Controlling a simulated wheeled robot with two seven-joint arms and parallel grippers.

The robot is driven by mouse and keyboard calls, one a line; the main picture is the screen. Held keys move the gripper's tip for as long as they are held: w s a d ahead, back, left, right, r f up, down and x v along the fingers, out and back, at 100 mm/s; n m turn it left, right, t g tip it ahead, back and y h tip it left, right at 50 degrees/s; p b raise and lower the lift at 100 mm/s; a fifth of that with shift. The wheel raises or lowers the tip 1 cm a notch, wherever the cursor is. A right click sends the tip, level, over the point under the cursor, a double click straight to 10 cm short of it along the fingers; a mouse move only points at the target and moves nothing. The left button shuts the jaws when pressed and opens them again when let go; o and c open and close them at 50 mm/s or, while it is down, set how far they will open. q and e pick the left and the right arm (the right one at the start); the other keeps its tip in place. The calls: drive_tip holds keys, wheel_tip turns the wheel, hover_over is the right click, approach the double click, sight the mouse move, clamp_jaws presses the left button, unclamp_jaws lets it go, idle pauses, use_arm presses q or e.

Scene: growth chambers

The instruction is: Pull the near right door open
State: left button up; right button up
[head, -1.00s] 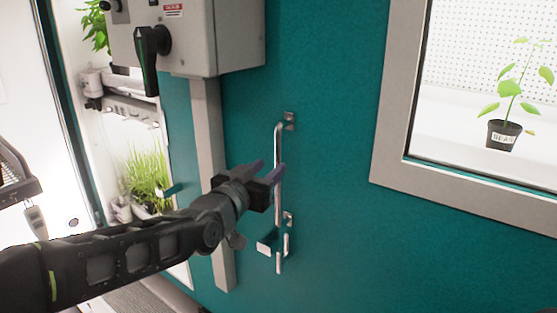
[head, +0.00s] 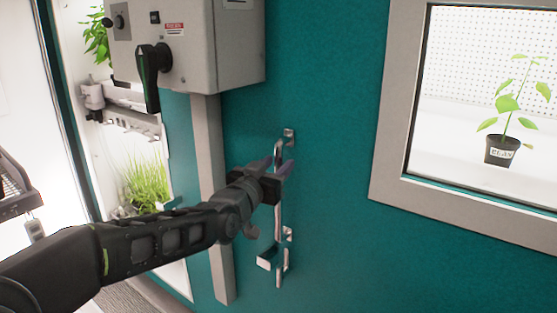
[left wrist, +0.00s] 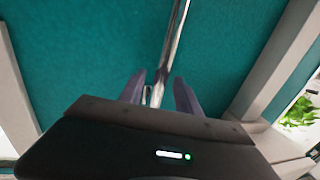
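The teal door (head: 330,200) fills the middle and right of the head view and looks shut. Its upright chrome bar handle (head: 278,220) is near its left edge; it also shows in the left wrist view (left wrist: 175,35). A small chrome latch piece (head: 267,258) is by the handle's lower end. My left gripper (head: 276,168) is at the upper part of the handle. In the left wrist view the left gripper's fingers (left wrist: 159,78) are apart, with the bar running between them and gaps visible. My right gripper is not in view.
A grey control box (head: 215,50) with a dark lever (head: 150,75) juts out above my left arm. A grey post (head: 212,180) stands left of the handle. A window frame (head: 385,170) is at right, with a potted plant (head: 502,150) behind it. Grass (head: 147,183) grows in a chamber at left.

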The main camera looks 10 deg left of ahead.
use_arm(q)
drive_tip(key=shift+w+d, duration=0.1)
drive_tip(key=shift+w, duration=0.55)
clamp_jaws()
idle(1.0)
